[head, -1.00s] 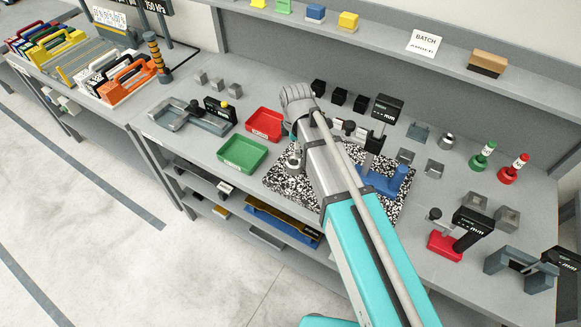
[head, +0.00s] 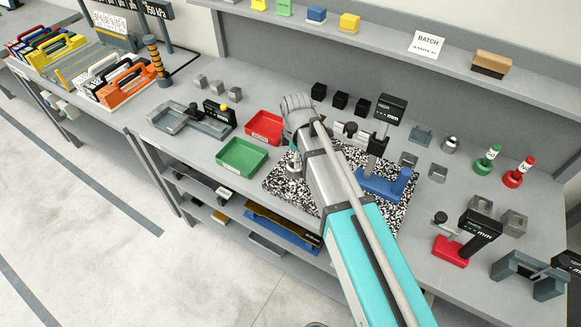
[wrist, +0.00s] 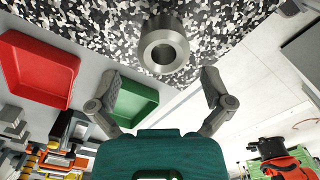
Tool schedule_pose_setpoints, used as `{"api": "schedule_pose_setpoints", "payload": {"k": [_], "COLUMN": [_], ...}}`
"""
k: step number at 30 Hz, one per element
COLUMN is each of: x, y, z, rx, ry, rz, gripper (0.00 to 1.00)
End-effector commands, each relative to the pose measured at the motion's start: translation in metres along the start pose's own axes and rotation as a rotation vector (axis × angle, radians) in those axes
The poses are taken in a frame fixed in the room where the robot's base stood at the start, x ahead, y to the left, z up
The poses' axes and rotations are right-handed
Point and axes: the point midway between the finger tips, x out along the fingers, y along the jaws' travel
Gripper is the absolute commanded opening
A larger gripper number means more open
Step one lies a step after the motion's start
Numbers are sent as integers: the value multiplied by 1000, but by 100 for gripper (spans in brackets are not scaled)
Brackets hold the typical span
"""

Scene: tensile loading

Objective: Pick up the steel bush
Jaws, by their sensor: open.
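The steel bush (wrist: 165,50) is a grey metal cylinder with a round hole in its end. In the wrist view it is at the top centre, against the black-and-white speckled mat (wrist: 90,22). My gripper (wrist: 161,76) is open, with one finger on each side of the picture and nothing between them. The bush appears just beyond the fingertips, apart from both. In the head view the mat (head: 275,183) lies on the bench, and my arm covers its middle. My gripper is largely hidden there behind my arm.
A green tray (head: 242,155) and a red tray (head: 265,127) stand left of the mat. A blue-based gauge stand (head: 388,184) is on the mat's right. Several metal blocks and a red-based gauge (head: 450,250) are farther right. A shelf (head: 380,35) runs along the back.

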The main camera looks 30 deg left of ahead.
Motion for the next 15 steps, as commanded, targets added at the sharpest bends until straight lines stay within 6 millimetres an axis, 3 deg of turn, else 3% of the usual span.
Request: {"api": "schedule_pose_setpoints", "payload": {"k": [15], "x": [40], "y": [-2], "z": [-2], "rx": [1], "ry": [0], "rz": [0], "gripper": [100]}}
